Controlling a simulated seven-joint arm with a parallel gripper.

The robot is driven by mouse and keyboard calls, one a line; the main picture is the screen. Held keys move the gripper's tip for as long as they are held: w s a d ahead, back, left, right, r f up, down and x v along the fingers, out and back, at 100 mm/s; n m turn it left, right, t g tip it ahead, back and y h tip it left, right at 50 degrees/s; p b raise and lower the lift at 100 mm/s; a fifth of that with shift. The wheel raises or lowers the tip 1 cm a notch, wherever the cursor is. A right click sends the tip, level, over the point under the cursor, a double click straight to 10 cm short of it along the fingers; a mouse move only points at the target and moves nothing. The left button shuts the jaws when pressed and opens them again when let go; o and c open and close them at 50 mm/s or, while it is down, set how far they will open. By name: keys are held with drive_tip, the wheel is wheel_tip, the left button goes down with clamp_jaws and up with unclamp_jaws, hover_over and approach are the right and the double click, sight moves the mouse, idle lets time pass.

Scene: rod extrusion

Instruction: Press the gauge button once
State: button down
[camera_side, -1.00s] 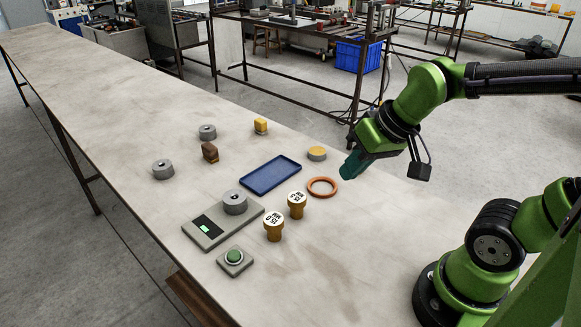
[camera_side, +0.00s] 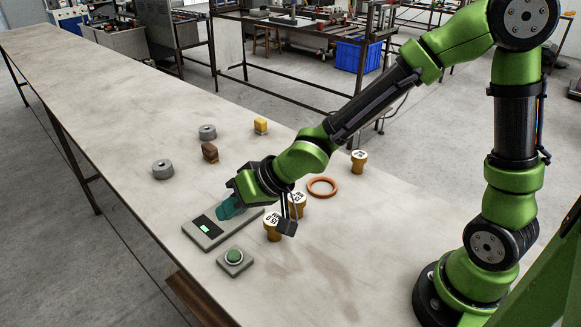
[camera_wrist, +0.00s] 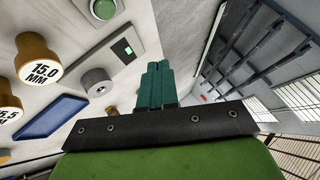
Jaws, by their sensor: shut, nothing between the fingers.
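The green button (camera_side: 233,257) sits on its small grey base at the front of the table; it shows at the top edge of the wrist view (camera_wrist: 104,9). The grey gauge plate (camera_side: 199,240) with its lit display (camera_side: 205,228) lies just behind the button. My gripper (camera_side: 227,209) is shut and empty, with teal fingers over the gauge plate in the side view, up and left of the button and apart from it. Its fingers (camera_wrist: 155,85) also show in the wrist view. A grey ring (camera_wrist: 97,82) on the gauge is hidden behind my gripper in the side view.
Gold pegs (camera_side: 272,228) with labelled tops stand right of the gauge; another (camera_side: 358,160) stands farther back. An orange ring (camera_side: 322,187), grey rings (camera_side: 162,169) and small blocks (camera_side: 210,152) lie around. The blue tray (camera_wrist: 50,115) is mostly behind my arm in the side view.

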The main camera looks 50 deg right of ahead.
sight(238, 254)
drive_tip(key=shift+f, duration=0.15)
drive_tip(key=shift+d+f, duration=0.1)
drive_tip(key=shift+f, duration=4.25)
drive_tip(key=shift+f, duration=0.4)
drive_tip(key=shift+f, duration=0.5)
drive_tip(key=shift+r, duration=0.95)
